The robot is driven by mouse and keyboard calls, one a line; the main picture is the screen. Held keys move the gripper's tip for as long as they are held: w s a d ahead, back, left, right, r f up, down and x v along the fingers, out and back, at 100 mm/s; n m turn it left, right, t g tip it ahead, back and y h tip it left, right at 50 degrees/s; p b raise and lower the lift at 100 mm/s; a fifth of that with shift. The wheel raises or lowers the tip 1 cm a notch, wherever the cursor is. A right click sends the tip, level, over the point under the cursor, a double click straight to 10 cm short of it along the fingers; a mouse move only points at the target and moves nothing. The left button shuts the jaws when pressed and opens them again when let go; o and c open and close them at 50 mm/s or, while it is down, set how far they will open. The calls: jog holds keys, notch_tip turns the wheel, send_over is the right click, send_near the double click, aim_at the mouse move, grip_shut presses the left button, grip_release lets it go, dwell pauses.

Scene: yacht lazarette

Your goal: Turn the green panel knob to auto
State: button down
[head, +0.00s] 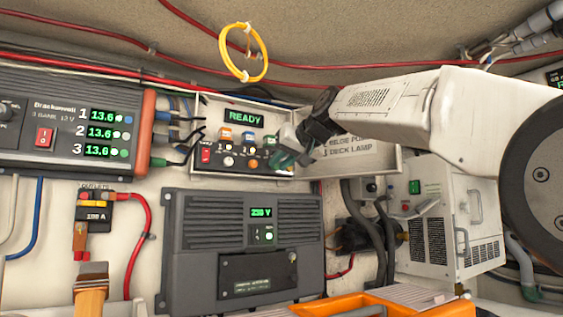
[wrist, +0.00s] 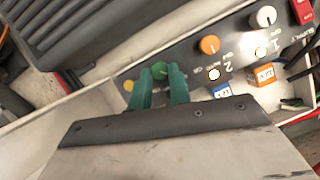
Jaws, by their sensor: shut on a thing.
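The green knob (wrist: 160,68) is on the dark control panel (wrist: 190,60), between the teal fingers of my gripper (wrist: 161,78) in the wrist view. The fingers are shut on its sides. Its pointer and label are too small or covered to read. In the head view my gripper (head: 287,157) reaches in from the right to the lower right of the panel (head: 222,165) and hides the green knob. The panel's display (head: 244,118) reads READY.
A hinged cover (head: 352,158) stands beside the panel. A dark inverter box (head: 205,255) is below it.

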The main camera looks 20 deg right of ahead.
jog(key=m+y, duration=0.2)
jog(key=m, duration=0.1)
jog(key=shift+d+f+m, duration=0.2)
jog(key=shift+d+m, duration=0.1)
jog(key=shift+d+f+m+y, duration=0.1)
jog(key=shift+m+y, duration=0.8)
jog(key=shift+m, duration=0.3)
jog(key=shift+w+t, duration=0.1)
jog(key=shift+t, duration=0.2)
jog(key=c, duration=1.3)
grip_release()
